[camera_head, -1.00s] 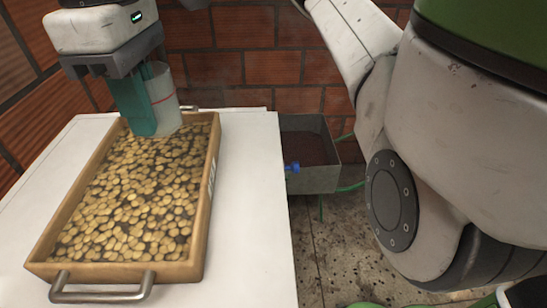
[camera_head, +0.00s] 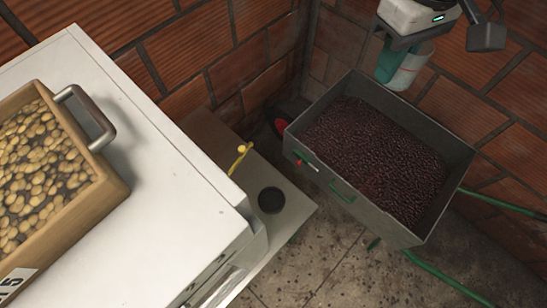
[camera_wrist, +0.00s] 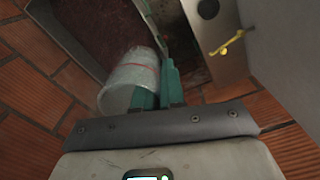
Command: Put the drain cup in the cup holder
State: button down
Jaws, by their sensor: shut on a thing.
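The drain cup (camera_head: 409,66) is a translucent whitish cup with a red line. My gripper (camera_head: 388,62) has teal fingers and is shut on the cup, at the upper right of the head view, above the far end of a grey trough. In the wrist view the cup (camera_wrist: 124,82) lies to the left of the teal fingers (camera_wrist: 158,92). A round black ring or opening (camera_head: 271,200), which looks like the cup holder, is on a low grey shelf. It also shows at the top of the wrist view (camera_wrist: 208,9). My gripper is well away from it.
The grey trough (camera_head: 424,225) holds dark red cherries. A yellow lever (camera_head: 240,157) stands beside the black ring. A white table (camera_head: 130,235) with a wooden tray (camera_head: 107,188) of pale beans is at left. Brick walls (camera_head: 200,60) close off the back.

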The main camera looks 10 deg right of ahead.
jog(key=w+a+f+n+b, duration=0.1)
jog(key=a+f, duration=0.3)
jog(key=f, duration=0.5)
jog(key=w+a+f+n+b, duration=0.1)
jog(key=a+f+n, duration=0.1)
jog(key=a+f, duration=0.45)
jog(key=s+a+f+n+b, duration=0.1)
jog(key=s+a+f+b, duration=0.1)
jog(key=f, duration=0.6)
jog(key=s+a+f+n+b, duration=0.2)
jog(key=a+f+b, duration=0.1)
jog(key=f, duration=0.6)
jog(key=s+a+f+n+b, duration=0.1)
jog(key=s+a+f+b, duration=0.1)
jog(key=f, duration=0.7)
jog(key=shift+s+a+n+b, duration=0.2)
jog(key=shift+a+n+b, duration=0.3)
jog(key=shift+a, duration=0.8)
jog(key=shift+f, duration=0.35)
